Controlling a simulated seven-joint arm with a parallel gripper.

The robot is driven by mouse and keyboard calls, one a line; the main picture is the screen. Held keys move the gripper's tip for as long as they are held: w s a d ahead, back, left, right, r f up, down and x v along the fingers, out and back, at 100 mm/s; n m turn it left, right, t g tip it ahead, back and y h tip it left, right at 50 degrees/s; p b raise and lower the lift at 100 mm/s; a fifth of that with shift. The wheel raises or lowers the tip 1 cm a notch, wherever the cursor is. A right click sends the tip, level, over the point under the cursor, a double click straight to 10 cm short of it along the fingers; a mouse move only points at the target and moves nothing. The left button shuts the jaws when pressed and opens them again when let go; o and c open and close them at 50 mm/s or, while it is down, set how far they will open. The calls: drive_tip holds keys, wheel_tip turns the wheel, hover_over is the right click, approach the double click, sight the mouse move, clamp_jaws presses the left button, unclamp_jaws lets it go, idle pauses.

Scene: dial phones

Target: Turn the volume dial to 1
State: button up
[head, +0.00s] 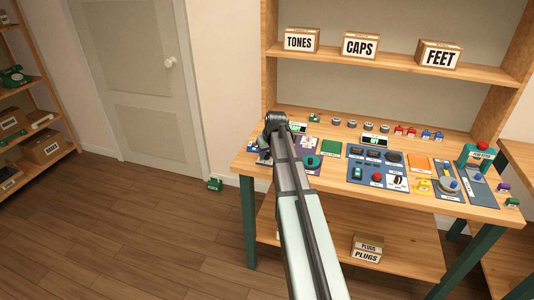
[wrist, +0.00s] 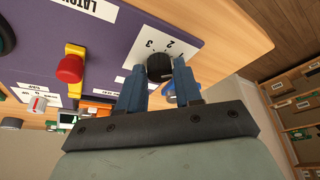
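The volume dial (wrist: 160,66) is a round black knob on a white card (wrist: 148,38) marked with numbers; a 2 and a 3 can be read beside it. My gripper (wrist: 160,72) has its two blue fingers one on each side of the knob, with the tips close to its sides. Whether the fingers touch the knob cannot be made out. The knob's pointer is not clear. In the head view my gripper (head: 264,153) is at the left end of the table, and my arm hides the dial there.
The wooden table (head: 277,186) holds several panels with buttons and switches to the right of my gripper. In the wrist view a red knob (wrist: 70,68) on a yellow base sits left of the fingers, and a blue part (wrist: 170,95) lies behind the right finger.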

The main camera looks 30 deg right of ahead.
drive_tip(key=o, duration=0.3)
drive_tip(key=shift+o, duration=0.2)
drive_tip(key=shift+r, duration=0.1)
drive_tip(key=v, duration=1.3)
drive_tip(key=shift+s+r, duration=0.2)
drive_tip(key=shift+r, duration=0.1)
drive_tip(key=s+a+f+g, duration=0.1)
drive_tip(key=s+a+f, duration=0.1)
drive_tip(key=a+f, duration=0.65)
drive_tip(key=s+a+f+g, duration=0.1)
drive_tip(key=s+a+f, duration=0.3)
drive_tip(key=f, duration=0.7)
drive_tip(key=s+a+f+n+g, duration=0.1)
drive_tip(key=s+a+f+g, duration=0.1)
drive_tip(key=s+a+f, duration=1.35)
drive_tip(key=s+f+g, duration=0.3)
drive_tip(key=s+f, duration=0.7)
drive_tip(key=s, duration=0.3)
drive_tip(key=s+d+f+g, duration=0.1)
drive_tip(key=s+f+g, duration=0.3)
drive_tip(key=s+f, duration=0.7)
drive_tip(key=s, duration=0.3)
drive_tip(key=shift+d, duration=0.25)
